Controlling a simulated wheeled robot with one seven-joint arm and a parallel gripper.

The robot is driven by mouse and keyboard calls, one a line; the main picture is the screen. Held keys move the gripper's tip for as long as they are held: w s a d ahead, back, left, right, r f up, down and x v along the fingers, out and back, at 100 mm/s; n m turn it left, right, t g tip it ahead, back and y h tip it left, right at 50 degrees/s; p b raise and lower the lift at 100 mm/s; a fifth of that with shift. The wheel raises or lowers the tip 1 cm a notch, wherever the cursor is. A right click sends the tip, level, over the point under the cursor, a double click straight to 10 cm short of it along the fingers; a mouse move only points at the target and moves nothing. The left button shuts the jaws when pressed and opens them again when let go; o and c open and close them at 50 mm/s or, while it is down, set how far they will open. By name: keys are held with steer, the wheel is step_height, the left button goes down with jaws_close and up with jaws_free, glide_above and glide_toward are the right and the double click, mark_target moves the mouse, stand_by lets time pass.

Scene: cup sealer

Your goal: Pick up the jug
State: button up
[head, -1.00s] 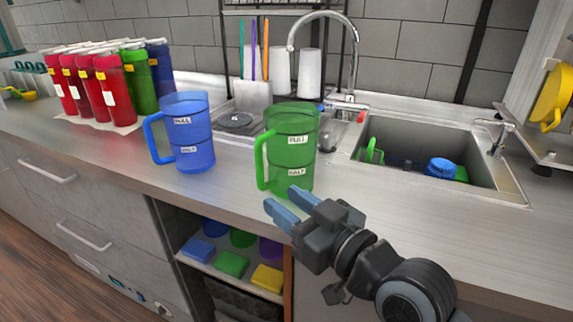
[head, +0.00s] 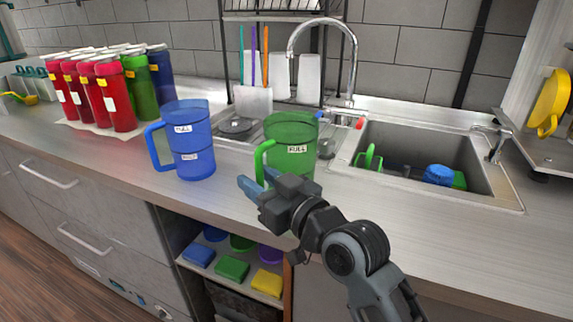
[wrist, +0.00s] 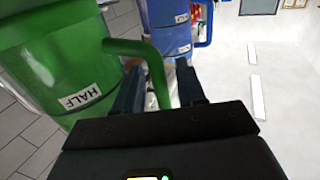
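A green jug (head: 300,133) with FULL and HALF labels stands upright on the counter in front of the sink. In the wrist view the green jug (wrist: 35,65) fills the left side. Its handle curves across to between my fingers. My gripper (head: 256,180) is open at the handle side of this jug, and its fingers (wrist: 160,75) sit on either side of the handle's lower part. Contact cannot be told. My gripper hides the jug's lower part in the head view. A blue jug (head: 186,143) with similar labels stands upright to the left.
Several red, green and blue bottles (head: 110,95) stand at the back left. A sink (head: 400,190) with a tap lies to the right, holding green and blue items. Open shelves (head: 232,268) with coloured boxes lie below the counter. The counter's front left is clear.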

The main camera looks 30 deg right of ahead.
jaws_close()
steer(key=shift+r, duration=0.2)
stand_by(0.5)
